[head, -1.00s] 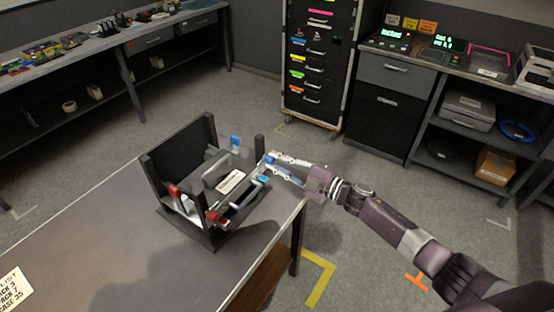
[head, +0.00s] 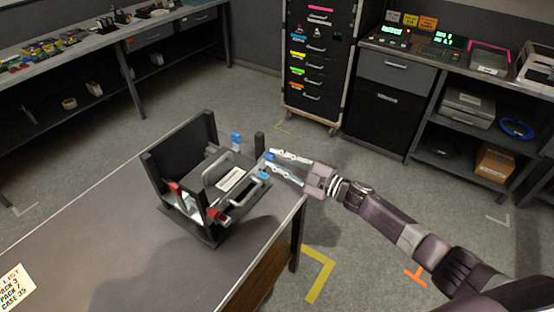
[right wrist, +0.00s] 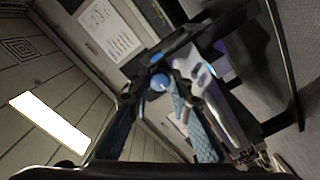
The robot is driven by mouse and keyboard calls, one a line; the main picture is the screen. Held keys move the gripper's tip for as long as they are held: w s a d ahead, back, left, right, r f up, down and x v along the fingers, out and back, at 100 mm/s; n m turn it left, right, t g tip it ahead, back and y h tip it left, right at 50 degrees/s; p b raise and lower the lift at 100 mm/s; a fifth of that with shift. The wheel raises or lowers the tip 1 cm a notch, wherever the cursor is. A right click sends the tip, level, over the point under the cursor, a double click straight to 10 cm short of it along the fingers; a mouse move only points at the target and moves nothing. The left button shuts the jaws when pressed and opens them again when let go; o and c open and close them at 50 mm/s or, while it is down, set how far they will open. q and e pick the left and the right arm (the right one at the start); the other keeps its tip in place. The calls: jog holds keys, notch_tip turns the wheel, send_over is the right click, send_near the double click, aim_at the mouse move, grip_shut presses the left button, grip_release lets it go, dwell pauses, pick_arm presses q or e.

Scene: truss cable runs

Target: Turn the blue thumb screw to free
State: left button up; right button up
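A round blue knob, which I take for the thumb screw (right wrist: 160,82), shows in the right wrist view, just beyond and between the fingers of my right gripper (right wrist: 163,128). I see no clear contact. In the head view the right gripper (head: 267,165) is at the right side of a dark frame (head: 180,143) on the table, fingers apart and pointing left. A blue piece (head: 236,138) stands up at the frame's far side; I cannot tell whether it is the same knob. My left gripper is not in view.
The frame holds a unit with grey handles (head: 218,168), a white label and red parts (head: 220,215). It stands near the right edge of the table (head: 110,235). A dark post (head: 259,143) rises close beyond the gripper. A drawer cabinet (head: 318,70) stands farther back.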

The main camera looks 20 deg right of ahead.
jog(key=o, duration=0.3)
jog(key=v, duration=1.2)
jog(key=shift+d, duration=0.1)
jog(key=s+d+f+m+h, duration=0.2)
jog(key=d+f+m+h, duration=0.15)
jog(key=f, duration=0.65)
jog(key=s+d+f+m+h, duration=0.1)
jog(key=d+f+m+h, duration=0.2)
jog(key=f, duration=0.6)
jog(key=s+f+m+g+h, duration=0.45)
jog(key=s+f, duration=0.65)
jog(key=f, duration=0.5)
jog(key=s+a+f+m+g, duration=0.1)
jog(key=s+a+f+g, duration=0.2)
jog(key=s, duration=0.8)
jog(key=s+a+f+m+g, duration=0.1)
jog(key=s+a+f, duration=0.3)
jog(key=s+f, duration=0.4)
jog(key=s+a+f+m+g, duration=0.2)
jog(key=s+a+f+g, duration=0.2)
jog(key=s, duration=1.2)
jog(key=shift+s+a+f+g, duration=0.1)
jog(key=shift+a+f+g, duration=0.1)
jog(key=shift+f, duration=0.4)
jog(key=shift+s+a+f+g, duration=0.1)
jog(key=shift+f+g, duration=0.05)
jog(key=shift+f, duration=0.45)
